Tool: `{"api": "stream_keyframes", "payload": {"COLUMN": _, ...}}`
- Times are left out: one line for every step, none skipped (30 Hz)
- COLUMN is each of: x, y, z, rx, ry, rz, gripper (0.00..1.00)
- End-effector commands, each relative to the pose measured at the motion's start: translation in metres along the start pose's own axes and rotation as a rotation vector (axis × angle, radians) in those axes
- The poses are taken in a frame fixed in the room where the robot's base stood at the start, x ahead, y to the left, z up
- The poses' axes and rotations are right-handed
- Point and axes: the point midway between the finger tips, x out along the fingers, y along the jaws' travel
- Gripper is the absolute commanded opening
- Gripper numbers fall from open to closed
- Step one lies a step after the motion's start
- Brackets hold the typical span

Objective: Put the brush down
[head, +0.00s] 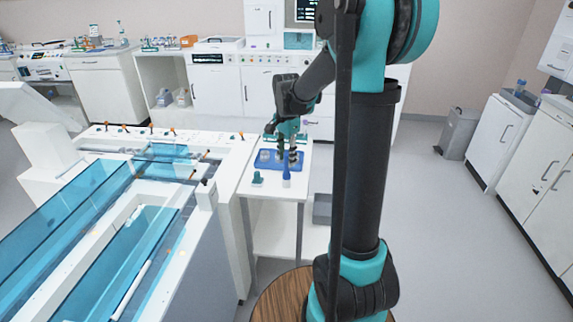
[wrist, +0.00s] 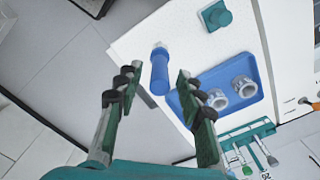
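The brush appears to be the blue, handle-like thing with a pale end (wrist: 159,71); I cannot make out bristles. It is on the white table, near its front edge in the head view (head: 286,174), and looks upright. My gripper (wrist: 157,86) is open and empty, its two dark-green fingers spread wide. In the wrist view the blue thing shows beyond and between the fingertips, apart from both. In the head view my gripper (head: 287,157) hangs over the table just behind it.
A blue tray (head: 262,166) with two metallic ring-like pieces is beside the brush. A small teal piece (head: 257,178) stands to its left. A teal rack (wrist: 243,137) holds several small items. The tube track machine (head: 225,160) borders the table's left.

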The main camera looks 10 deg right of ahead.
Motion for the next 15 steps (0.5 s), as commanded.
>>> {"api": "stream_keyframes", "payload": {"x": -0.011, "y": 0.000, "z": 0.000, "rx": 0.000, "ry": 0.000, "rz": 0.000, "gripper": 0.38}}
{"api": "stream_keyframes", "payload": {"x": -0.018, "y": 0.000, "z": 0.000, "rx": 0.000, "ry": 0.000, "rz": 0.000, "gripper": 0.38}}
{"api": "stream_keyframes", "payload": {"x": -0.026, "y": 0.001, "z": 0.000, "rx": 0.000, "ry": 0.000, "rz": 0.000, "gripper": 0.38}}
{"api": "stream_keyframes", "payload": {"x": -0.032, "y": 0.001, "z": 0.000, "rx": 0.000, "ry": 0.000, "rz": 0.000, "gripper": 0.38}}
{"api": "stream_keyframes", "payload": {"x": -0.037, "y": 0.000, "z": 0.000, "rx": 0.000, "ry": 0.000, "rz": 0.000, "gripper": 0.38}}
{"api": "stream_keyframes", "payload": {"x": -0.045, "y": 0.000, "z": 0.000, "rx": 0.000, "ry": 0.000, "rz": 0.000, "gripper": 0.38}}
{"api": "stream_keyframes", "payload": {"x": -0.050, "y": 0.000, "z": 0.000, "rx": 0.000, "ry": 0.000, "rz": 0.000, "gripper": 0.38}}
{"api": "stream_keyframes", "payload": {"x": -0.055, "y": 0.001, "z": 0.000, "rx": 0.000, "ry": 0.000, "rz": 0.000, "gripper": 0.38}}
{"api": "stream_keyframes", "payload": {"x": -0.061, "y": 0.000, "z": 0.000, "rx": 0.000, "ry": 0.000, "rz": 0.000, "gripper": 0.38}}
{"api": "stream_keyframes", "payload": {"x": -0.065, "y": 0.000, "z": 0.000, "rx": 0.000, "ry": 0.000, "rz": 0.000, "gripper": 0.38}}
{"api": "stream_keyframes", "payload": {"x": -0.068, "y": 0.000, "z": 0.000, "rx": 0.000, "ry": 0.000, "rz": 0.000, "gripper": 0.38}}
{"api": "stream_keyframes", "payload": {"x": -0.072, "y": 0.000, "z": 0.000, "rx": 0.000, "ry": 0.000, "rz": 0.000, "gripper": 0.38}}
{"api": "stream_keyframes", "payload": {"x": -0.075, "y": 0.000, "z": 0.000, "rx": 0.000, "ry": 0.000, "rz": 0.000, "gripper": 0.38}}
{"api": "stream_keyframes", "payload": {"x": -0.077, "y": 0.000, "z": 0.000, "rx": 0.000, "ry": 0.000, "rz": 0.000, "gripper": 0.38}}
{"api": "stream_keyframes", "payload": {"x": -0.079, "y": 0.001, "z": 0.000, "rx": -0.002, "ry": 0.000, "rz": -0.001, "gripper": 0.38}}
